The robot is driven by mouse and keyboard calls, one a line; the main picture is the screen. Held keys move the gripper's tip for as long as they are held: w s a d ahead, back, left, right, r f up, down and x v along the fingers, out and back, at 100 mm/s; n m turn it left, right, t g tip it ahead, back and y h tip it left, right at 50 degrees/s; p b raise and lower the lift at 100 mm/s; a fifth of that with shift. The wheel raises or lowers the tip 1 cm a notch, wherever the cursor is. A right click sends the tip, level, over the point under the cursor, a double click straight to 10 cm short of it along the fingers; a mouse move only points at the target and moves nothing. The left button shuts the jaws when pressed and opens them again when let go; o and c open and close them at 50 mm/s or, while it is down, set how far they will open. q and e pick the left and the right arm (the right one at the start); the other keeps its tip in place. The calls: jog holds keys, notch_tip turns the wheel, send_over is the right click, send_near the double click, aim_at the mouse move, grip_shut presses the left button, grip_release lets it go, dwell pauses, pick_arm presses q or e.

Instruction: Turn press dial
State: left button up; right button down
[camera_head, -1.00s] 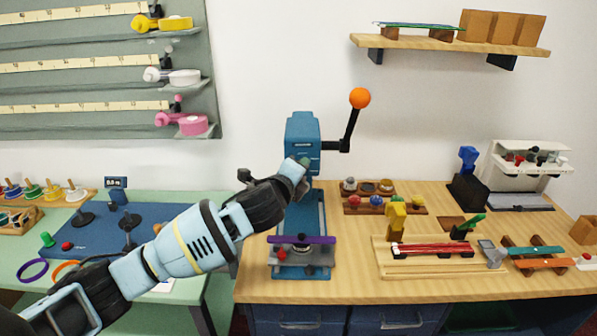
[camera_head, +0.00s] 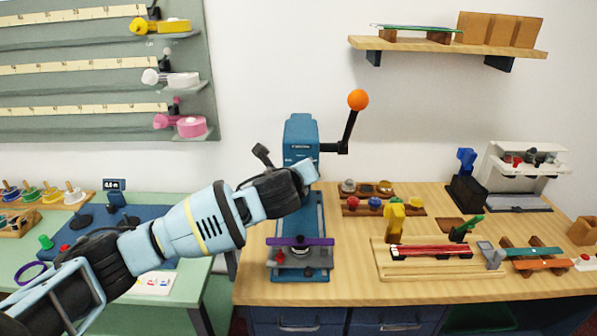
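The blue press (camera_head: 301,133) stands on the wooden counter, with a black crank lever ending in an orange ball (camera_head: 358,100) at its upper right. A purple strip (camera_head: 300,241) lies across the low front of the press. My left arm comes in from the left, and its gripper (camera_head: 308,170) is at the middle of the press, in front of its column. I cannot make out the dial; the wrist and gripper cover that part of the press. The fingers are not clear enough to show whether they are open or shut, or touching. My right gripper is not in view.
Right of the press are a wooden rack with coloured knobs (camera_head: 375,204), a wooden tray with red strips (camera_head: 432,268) and a white stand (camera_head: 523,165). A shelf (camera_head: 420,44) hangs above. A green table (camera_head: 190,285) stands left, with a gap between.

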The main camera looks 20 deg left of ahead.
pick_arm(q)
jog(key=shift+f, duration=0.1)
jog(key=o, duration=1)
jog(key=shift+s, duration=0.1)
jog(key=v, duration=0.7)
jog(key=shift+s+r, duration=0.2)
jog(key=shift+s, duration=0.1)
jog(key=shift+d+f, duration=0.1)
